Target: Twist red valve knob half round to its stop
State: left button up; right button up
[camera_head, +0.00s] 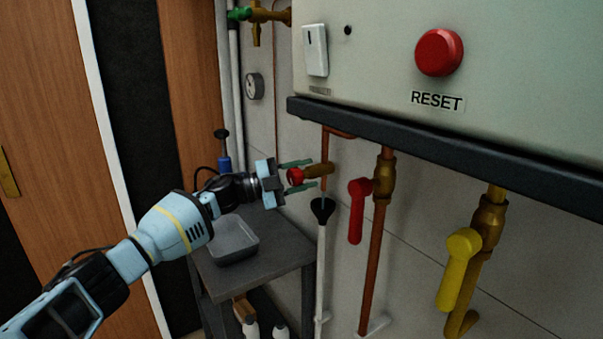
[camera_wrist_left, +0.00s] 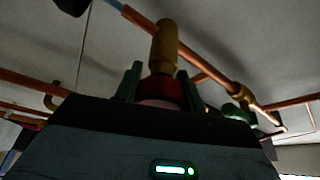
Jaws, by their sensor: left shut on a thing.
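The red valve knob (camera_head: 295,177) sits on the end of a brass valve body (camera_head: 319,171) on a thin copper pipe below the boiler casing. My left gripper (camera_head: 300,175) reaches it from the left, with one green finger above the knob and one below, shut on it. In the left wrist view the knob (camera_wrist_left: 162,88) is dark red, between the two fingers, with the brass body (camera_wrist_left: 163,48) beyond it. The gripper's palm hides part of the knob there. My right gripper is not in view.
A red lever valve (camera_head: 357,210) and a yellow lever valve (camera_head: 458,268) hang to the right. A black funnel (camera_head: 322,208) on a white pipe is just below the knob. A grey trolley (camera_head: 268,268) with a tray (camera_head: 234,243) stands below the gripper. The boiler's dark edge (camera_head: 420,151) overhangs.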

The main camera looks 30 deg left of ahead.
pick_arm(q)
jog(key=m, duration=0.2)
jog(key=m+g+p, duration=0.1)
jog(key=m, duration=0.2)
jog(key=shift+g+y, duration=0.3)
jog(key=shift+y, duration=0.1)
jog(key=shift+f+m, duration=0.15)
jog(key=shift+m, duration=0.45)
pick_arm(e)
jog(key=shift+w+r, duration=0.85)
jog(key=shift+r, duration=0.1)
pick_arm(q)
jog(key=shift+g+y, duration=0.3)
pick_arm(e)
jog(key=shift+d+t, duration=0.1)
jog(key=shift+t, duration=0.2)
pick_arm(q)
jog(key=o, duration=1)
jog(key=shift+c, duration=0.2)
